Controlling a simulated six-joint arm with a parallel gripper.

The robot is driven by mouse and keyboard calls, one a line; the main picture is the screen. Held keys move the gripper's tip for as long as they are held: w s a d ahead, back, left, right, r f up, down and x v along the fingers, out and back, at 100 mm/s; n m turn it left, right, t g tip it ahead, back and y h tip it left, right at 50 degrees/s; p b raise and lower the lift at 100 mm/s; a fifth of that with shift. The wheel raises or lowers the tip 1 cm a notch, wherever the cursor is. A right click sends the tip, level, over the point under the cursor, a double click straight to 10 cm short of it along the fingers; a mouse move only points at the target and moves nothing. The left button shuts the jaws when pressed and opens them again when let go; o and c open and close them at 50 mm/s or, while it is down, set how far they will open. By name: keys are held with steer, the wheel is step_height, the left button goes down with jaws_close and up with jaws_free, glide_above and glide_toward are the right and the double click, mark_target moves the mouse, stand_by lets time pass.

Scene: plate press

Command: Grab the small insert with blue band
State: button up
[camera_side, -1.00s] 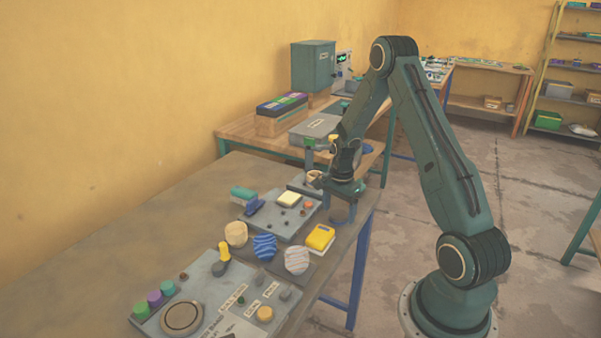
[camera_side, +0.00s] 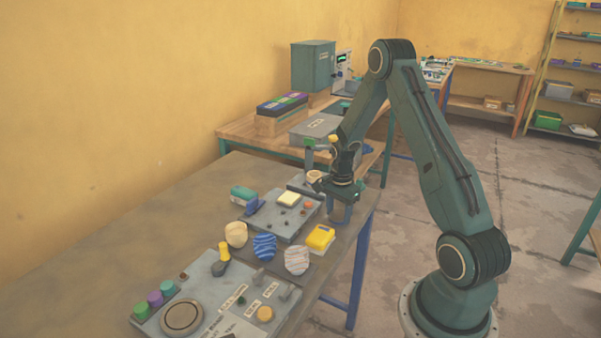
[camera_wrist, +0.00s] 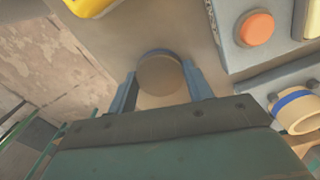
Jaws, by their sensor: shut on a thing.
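The small insert (camera_wrist: 160,76) shows in the wrist view as a round tan-brown top with a thin blue band along its far edge. It sits between the two blue-grey fingers of my gripper (camera_wrist: 163,88), which is shut on it. In the side view my gripper (camera_side: 341,212) points down at the right edge of the table, and the insert is hard to make out there. A larger cream ring-shaped piece with a blue band (camera_wrist: 301,112) stands to the right in the wrist view, apart from the fingers.
A grey panel with an orange button (camera_wrist: 257,28) lies right of the fingers. A yellow box (camera_side: 320,238) and striped rounded pieces (camera_side: 264,247) lie nearer the camera. The table's edge drops off close by. The table's left part (camera_side: 130,225) is clear.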

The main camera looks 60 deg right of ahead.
mark_target(338, 214)
steer(key=shift+r, duration=0.2)
step_height(338, 214, up, 20)
steer(key=shift+f, duration=0.15)
stand_by(0.6)
stand_by(0.5)
